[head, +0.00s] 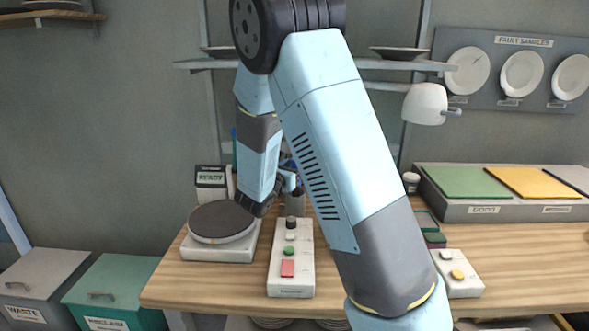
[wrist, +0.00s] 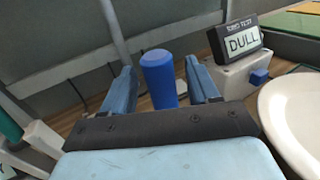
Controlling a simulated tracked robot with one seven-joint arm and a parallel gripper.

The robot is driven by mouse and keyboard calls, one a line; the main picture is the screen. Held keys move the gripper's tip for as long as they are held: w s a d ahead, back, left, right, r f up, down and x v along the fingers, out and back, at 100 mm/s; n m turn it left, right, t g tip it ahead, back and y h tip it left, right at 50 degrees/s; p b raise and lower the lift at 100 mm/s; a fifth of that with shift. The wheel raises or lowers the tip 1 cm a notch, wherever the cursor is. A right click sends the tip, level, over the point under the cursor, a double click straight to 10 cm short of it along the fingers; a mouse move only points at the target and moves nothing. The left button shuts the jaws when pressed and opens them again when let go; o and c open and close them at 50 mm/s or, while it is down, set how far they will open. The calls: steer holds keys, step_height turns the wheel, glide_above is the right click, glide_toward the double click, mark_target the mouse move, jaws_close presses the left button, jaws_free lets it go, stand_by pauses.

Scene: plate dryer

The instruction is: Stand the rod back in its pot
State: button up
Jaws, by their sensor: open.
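My gripper (wrist: 159,70) is open, with one light-blue finger on each side of a darker blue upright cylinder (wrist: 158,80) in the wrist view. The cylinder looks like the top of the rod, with a visible gap to each finger. Its lower end is hidden behind my gripper's dark crossbar, so I cannot tell what it stands in. In the head view my gripper (head: 287,182) is low over the back of the bench, partly covered by my arm. A grey pot-like cylinder (head: 295,204) stands just below it.
A "DULL" display (wrist: 240,40) on a white box and a white plate (wrist: 296,120) are at right in the wrist view. In the head view, a round dark turntable (head: 221,222) is left of a button box (head: 291,262). A white cup (head: 425,104) hangs under the shelf.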

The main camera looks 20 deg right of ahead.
steer(key=shift+r, duration=0.1)
steer(key=v, duration=1.2)
steer(key=s+d+r+m+g+y, duration=0.1)
steer(key=s+d+r+m+g, duration=0.2)
steer(key=s+d+m+g, duration=0.35)
steer(key=s+d+r+m+g+y, duration=0.1)
steer(key=s+d+r+m+g, duration=0.25)
steer(key=s+d+m, duration=0.5)
steer(key=s+a+r+m+t+y, duration=0.1)
steer(key=s+a+r+m+y, duration=0.2)
steer(key=s+m+y, duration=0.2)
steer(key=s+a+r+m+t+y, duration=0.1)
steer(key=s+a+r+m+y, duration=0.2)
steer(key=s+m+y, duration=0.2)
steer(key=s+m, duration=0.2)
steer(key=s, duration=0.1)
steer(key=shift+t+y, duration=0.3)
steer(key=shift+s, duration=0.15)
